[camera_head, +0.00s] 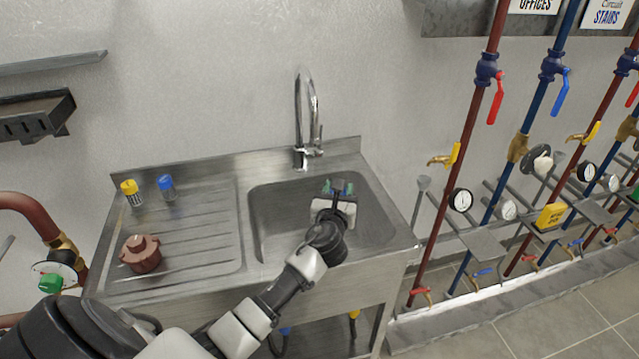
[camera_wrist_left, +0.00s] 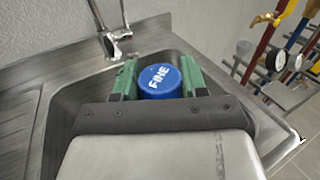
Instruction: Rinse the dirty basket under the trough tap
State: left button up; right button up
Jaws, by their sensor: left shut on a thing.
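My left gripper (camera_head: 338,187) reaches into the right half of the sink basin (camera_head: 270,225), to the right of the tap (camera_head: 309,125) spout. In the left wrist view its green fingers (camera_wrist_left: 160,77) are shut on the basket (camera_wrist_left: 159,82), whose round blue top reads "FINE". The basket's lower part is hidden, so I cannot tell how dirty it is. The tap also shows in the left wrist view (camera_wrist_left: 114,36), beyond and left of the fingers. I see no water running. My right gripper is in neither view.
The drainboard left of the basin holds a yellow-topped cylinder (camera_head: 131,192), a blue-topped cylinder (camera_head: 167,187) and a reddish-brown round cap (camera_head: 140,252). Pipes with valves and gauges (camera_head: 461,200) stand right of the sink. A dark wall shelf (camera_head: 35,115) is at left.

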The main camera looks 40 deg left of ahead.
pick_arm(q)
jog(key=d+r+p, duration=0.1)
jog(key=p, duration=0.1)
jog(key=s+d+r+p, duration=0.1)
jog(key=r, duration=0.1)
jog(key=shift+s+d+p, duration=0.3)
jog(key=shift+p, duration=0.05)
jog(key=shift+s+d+r+p, duration=0.25)
jog(key=shift+d+r+p, duration=0.05)
jog(key=shift+d+p, duration=0.15)
jog(key=shift+s+d+r+p, duration=0.25)
jog(key=shift+d+p, duration=0.15)
